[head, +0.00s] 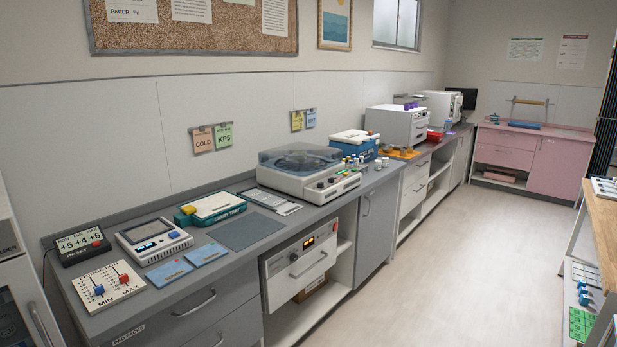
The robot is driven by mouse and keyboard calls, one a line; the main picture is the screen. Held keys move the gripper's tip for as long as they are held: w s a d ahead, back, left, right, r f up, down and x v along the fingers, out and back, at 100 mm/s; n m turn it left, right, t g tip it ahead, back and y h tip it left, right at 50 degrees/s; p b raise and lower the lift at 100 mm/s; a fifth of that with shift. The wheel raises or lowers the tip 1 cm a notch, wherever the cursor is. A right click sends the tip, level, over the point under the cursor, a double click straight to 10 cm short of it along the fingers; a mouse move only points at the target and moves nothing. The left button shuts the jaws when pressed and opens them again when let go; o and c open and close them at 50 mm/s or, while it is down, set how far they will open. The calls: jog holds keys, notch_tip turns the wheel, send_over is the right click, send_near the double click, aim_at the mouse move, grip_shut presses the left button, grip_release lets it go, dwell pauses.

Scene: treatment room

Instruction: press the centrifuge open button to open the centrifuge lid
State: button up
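The centrifuge (281,184) is a white bench-top machine on the grey counter, in the middle of the head view. Its clear, bluish lid (299,156) appears to be down over the round chamber. My gripper is not in view.
The grey counter (240,233) also holds a teal box, a display device, a slider panel (110,287) and blue cards. Small bottles and a blue box (356,146) stand just beyond the centrifuge. The floor (440,240) in front is clear; a wooden bench is at right.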

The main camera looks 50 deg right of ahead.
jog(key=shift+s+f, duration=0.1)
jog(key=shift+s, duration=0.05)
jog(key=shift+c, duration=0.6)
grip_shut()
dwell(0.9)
